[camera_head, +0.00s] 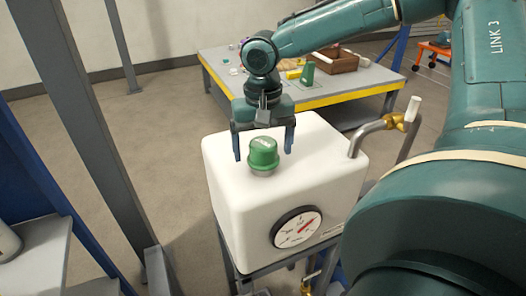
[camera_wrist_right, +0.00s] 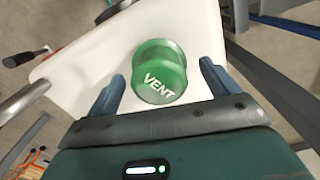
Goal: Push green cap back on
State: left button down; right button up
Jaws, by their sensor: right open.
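The green cap (camera_head: 263,152) sits upright at the top of the white tank (camera_head: 225,190), over a short neck that shows as a pale rim below it. In the right wrist view the cap (camera_wrist_right: 160,75) has the word VENT on it. My right gripper (camera_head: 264,156) is open, pointing down, with one finger on each side of the cap. In the head view a gap shows between each finger and the cap. The wrist view also shows the open fingers (camera_wrist_right: 164,82) on both sides. How far the cap is seated on the neck I cannot tell. My left gripper is not in view.
A round gauge (camera_head: 297,227) is on the tank's front. A bent pipe with a brass valve (camera_head: 394,122) rises at the tank's right. A grey post (camera_head: 75,110) stands at left. Behind is a table (camera_head: 335,92) with small items and a brown box (camera_head: 334,62).

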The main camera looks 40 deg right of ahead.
notch_tip(320, 180, up, 10)
jog(key=shift+r+p, duration=0.15)
jog(key=shift+p, duration=0.25)
jog(key=shift+r, duration=0.4)
jog(key=shift+s, duration=0.1)
